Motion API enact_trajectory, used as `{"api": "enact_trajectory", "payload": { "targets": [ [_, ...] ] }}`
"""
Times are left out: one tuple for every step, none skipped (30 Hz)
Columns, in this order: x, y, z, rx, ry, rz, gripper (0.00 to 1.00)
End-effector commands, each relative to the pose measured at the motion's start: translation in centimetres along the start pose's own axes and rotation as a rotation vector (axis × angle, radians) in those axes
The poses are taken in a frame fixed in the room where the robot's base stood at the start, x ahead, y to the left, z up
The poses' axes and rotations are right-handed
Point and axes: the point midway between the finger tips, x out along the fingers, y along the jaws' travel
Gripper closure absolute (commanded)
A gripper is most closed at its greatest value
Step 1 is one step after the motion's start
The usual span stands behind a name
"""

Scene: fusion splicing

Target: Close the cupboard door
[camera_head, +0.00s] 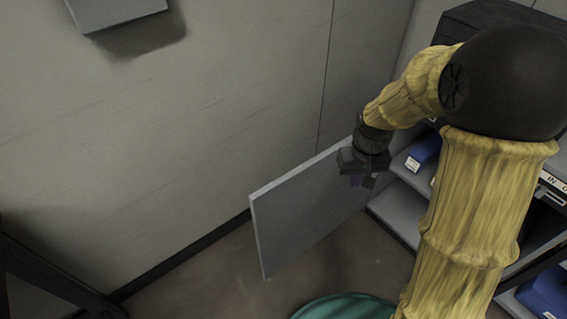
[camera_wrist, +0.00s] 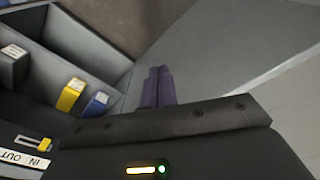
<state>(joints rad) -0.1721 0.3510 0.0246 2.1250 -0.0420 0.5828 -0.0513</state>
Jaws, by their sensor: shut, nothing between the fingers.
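The cupboard door (camera_head: 306,212) is a flat grey panel that stands swung open, out from the cupboard toward the wall. The cupboard (camera_head: 396,207) is at the right, with grey shelves partly hidden behind my yellow arm. My gripper (camera_head: 368,181) is at the door's upper right part, near the cupboard opening; whether it touches the door I cannot tell. In the wrist view, the dark purple fingers (camera_wrist: 157,86) are shut together with nothing between them. The door's grey face (camera_wrist: 215,60) lies to their right there, and the cupboard's open compartments (camera_wrist: 90,40) lie to their left.
A blue box (camera_head: 424,150) sits on a cupboard shelf. The wrist view shows a yellow item (camera_wrist: 71,95) and a blue item (camera_wrist: 96,104) inside. A grey box (camera_head: 115,10) is on the wall at upper left. Brown floor (camera_head: 190,285) lies clear left of the door.

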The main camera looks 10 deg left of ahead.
Motion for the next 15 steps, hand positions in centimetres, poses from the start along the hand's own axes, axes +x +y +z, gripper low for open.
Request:
{"api": "enact_trajectory", "payload": {
  "targets": [
    [-1.5, -1.2, -2.1, -0.046, -0.025, -0.003, 1.00],
    [-1.7, -1.9, -3.1, -0.072, -0.037, -0.003, 1.00],
    [-1.9, -2.9, -4.4, -0.106, -0.055, -0.004, 1.00],
    [-2.0, -3.6, -5.4, -0.131, -0.069, -0.004, 1.00],
    [-2.1, -4.4, -6.3, -0.156, -0.082, -0.004, 1.00],
    [-2.2, -5.5, -7.4, -0.188, -0.100, -0.004, 1.00],
    [-2.3, -6.3, -8.2, -0.212, -0.113, -0.003, 1.00],
    [-2.3, -7.2, -8.9, -0.237, -0.127, -0.003, 1.00],
    [-2.4, -8.3, -9.9, -0.269, -0.144, -0.002, 1.00],
    [-2.3, -9.3, -10.6, -0.293, -0.157, -0.001, 1.00],
    [-2.3, -10.2, -11.2, -0.316, -0.170, 0.000, 1.00],
    [-2.2, -11.4, -11.9, -0.347, -0.187, 0.002, 1.00],
    [-2.1, -12.3, -12.4, -0.371, -0.201, 0.004, 1.00],
    [-2.1, -13.3, -12.9, -0.394, -0.213, 0.005, 1.00],
    [-1.9, -14.6, -13.3, -0.425, -0.231, 0.008, 1.00]
  ]
}}
